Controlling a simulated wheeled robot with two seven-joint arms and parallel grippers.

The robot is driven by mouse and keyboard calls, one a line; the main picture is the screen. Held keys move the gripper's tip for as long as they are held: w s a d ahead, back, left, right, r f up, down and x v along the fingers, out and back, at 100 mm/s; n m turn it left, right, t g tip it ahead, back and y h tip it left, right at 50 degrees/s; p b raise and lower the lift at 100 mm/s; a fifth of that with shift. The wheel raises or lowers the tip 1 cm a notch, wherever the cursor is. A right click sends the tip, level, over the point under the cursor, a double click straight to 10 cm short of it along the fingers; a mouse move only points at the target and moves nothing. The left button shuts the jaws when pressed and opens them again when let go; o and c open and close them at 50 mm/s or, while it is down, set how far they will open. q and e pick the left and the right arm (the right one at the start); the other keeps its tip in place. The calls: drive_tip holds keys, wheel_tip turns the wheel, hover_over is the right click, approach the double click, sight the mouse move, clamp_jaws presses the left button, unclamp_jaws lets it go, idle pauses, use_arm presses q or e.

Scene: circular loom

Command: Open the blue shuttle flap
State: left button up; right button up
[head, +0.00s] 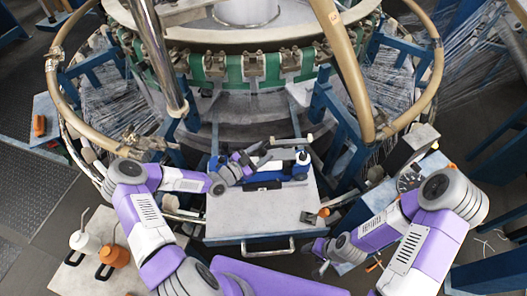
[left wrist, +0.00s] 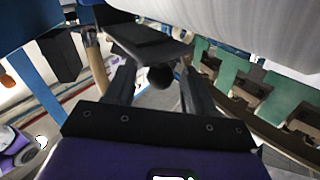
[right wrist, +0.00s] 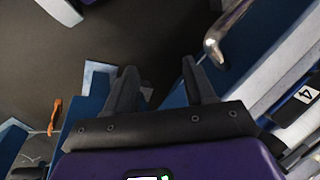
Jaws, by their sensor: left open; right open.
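The blue shuttle (head: 292,170) lies on the grey table in front of the loom in the head view. My left gripper (head: 262,158) is right at it, reaching over its left part and hiding some of it. In the left wrist view the left fingers (left wrist: 158,85) are open, with a dark plate (left wrist: 150,45) and a round black knob (left wrist: 160,76) between or just beyond the tips. I cannot tell whether they touch it. The flap is not clearly made out in the head view. My right gripper (right wrist: 157,85) is open and empty, off the table's right edge.
The grey table (head: 250,215) has a bare front part and a metal handle (head: 268,248) below. The loom's brown ring pipe (head: 345,70) and metal post (head: 160,60) stand behind. White and orange bottles (head: 115,257) stand at the left.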

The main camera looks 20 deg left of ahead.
use_arm(q)
drive_tip(key=shift+w+d, duration=0.35)
drive_tip(key=shift+w, duration=0.1)
drive_tip(key=shift+c, duration=0.3)
clamp_jaws()
